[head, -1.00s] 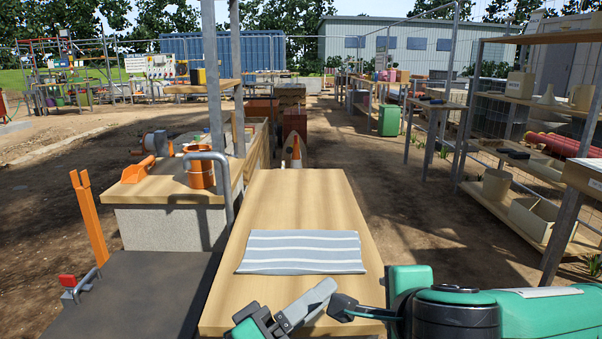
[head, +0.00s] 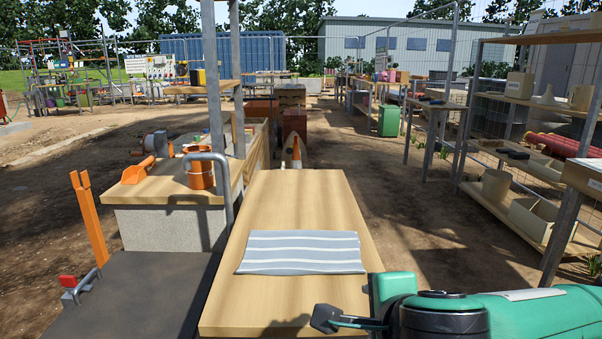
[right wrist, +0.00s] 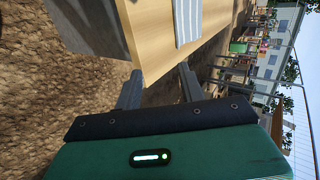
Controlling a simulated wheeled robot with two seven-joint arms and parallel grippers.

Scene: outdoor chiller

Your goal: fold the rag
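The grey rag (head: 301,252) with white stripes lies flat on the wooden table (head: 290,205), its long side across the table; I cannot tell how many layers it has. It also shows at the top of the right wrist view (right wrist: 186,20). My right gripper (head: 327,318) is by the table's near right corner, below and right of the rag in the head view and apart from it. Its dark fingers (right wrist: 159,86) stand apart with nothing held between them in the right wrist view. My left gripper is not in view.
To the left stands a bench with an orange pot (head: 200,176) and an orange scoop (head: 138,171); a grey bent handle (head: 228,175) rises beside the table's left edge. Shelves (head: 520,170) stand at the right. The table around the rag is bare.

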